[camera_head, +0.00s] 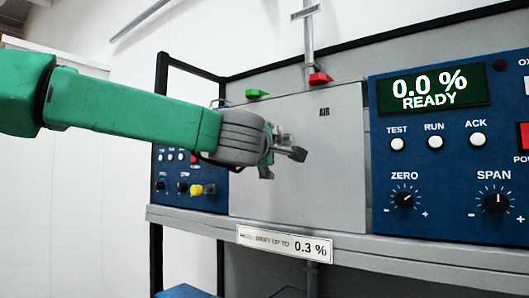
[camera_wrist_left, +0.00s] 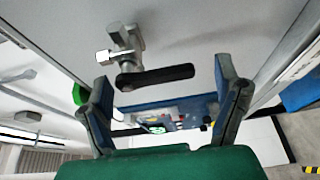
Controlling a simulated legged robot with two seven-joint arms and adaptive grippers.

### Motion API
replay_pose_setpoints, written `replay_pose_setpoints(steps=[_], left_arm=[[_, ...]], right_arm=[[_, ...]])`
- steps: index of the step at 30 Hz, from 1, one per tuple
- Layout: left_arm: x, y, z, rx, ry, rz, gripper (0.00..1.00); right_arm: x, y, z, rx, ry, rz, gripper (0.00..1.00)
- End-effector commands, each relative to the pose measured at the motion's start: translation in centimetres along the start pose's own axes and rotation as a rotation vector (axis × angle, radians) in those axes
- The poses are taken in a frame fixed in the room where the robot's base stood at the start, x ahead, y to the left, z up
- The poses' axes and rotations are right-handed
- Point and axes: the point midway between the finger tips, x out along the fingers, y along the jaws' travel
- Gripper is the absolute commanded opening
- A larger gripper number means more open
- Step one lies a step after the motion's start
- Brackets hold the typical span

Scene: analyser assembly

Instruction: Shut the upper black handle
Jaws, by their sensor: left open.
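A black lever handle (camera_wrist_left: 155,76) lies roughly level in the left wrist view, on a grey metal valve fitting (camera_wrist_left: 124,42) against a pale panel. My left gripper (camera_wrist_left: 164,76) is open, with one finger on each side of the handle; I cannot tell whether either touches it. In the head view my left gripper (camera_head: 283,163) is in front of the grey panel marked AIR (camera_head: 330,160), and I cannot make out the black handle there. My right gripper is not in view.
A green handle (camera_head: 256,94) and a red handle (camera_head: 319,78) are above the panel. A blue control box (camera_head: 435,190) reading 0.0 % READY stands at the right. A smaller blue panel with knobs (camera_head: 195,189) is at the left. A shelf edge (camera_head: 420,263) runs below.

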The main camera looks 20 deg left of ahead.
Motion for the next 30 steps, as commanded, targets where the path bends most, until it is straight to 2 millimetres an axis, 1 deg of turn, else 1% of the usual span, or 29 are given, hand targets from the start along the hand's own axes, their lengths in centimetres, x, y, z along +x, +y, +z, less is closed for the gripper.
replay_pose_setpoints(steps=[9,12,15,18,21,30], left_arm=[[-6.5,0.0,0.0,0.003,-0.003,0.0,0.84],[-8.2,-0.2,0.0,0.002,-0.003,-0.001,0.84],[-9.5,-0.3,0.0,0.001,-0.002,-0.004,0.84],[-10.3,-0.3,0.0,0.001,-0.002,-0.004,0.84],[-10.7,-0.4,0.0,0.002,-0.002,-0.005,0.84],[-10.7,-0.3,0.0,0.001,-0.001,-0.005,0.84]], right_arm=[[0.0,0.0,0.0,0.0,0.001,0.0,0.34],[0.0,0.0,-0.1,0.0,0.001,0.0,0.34],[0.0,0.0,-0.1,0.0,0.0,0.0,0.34],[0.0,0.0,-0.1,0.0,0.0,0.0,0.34],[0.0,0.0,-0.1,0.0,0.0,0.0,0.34],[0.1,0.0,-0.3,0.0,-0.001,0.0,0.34]])
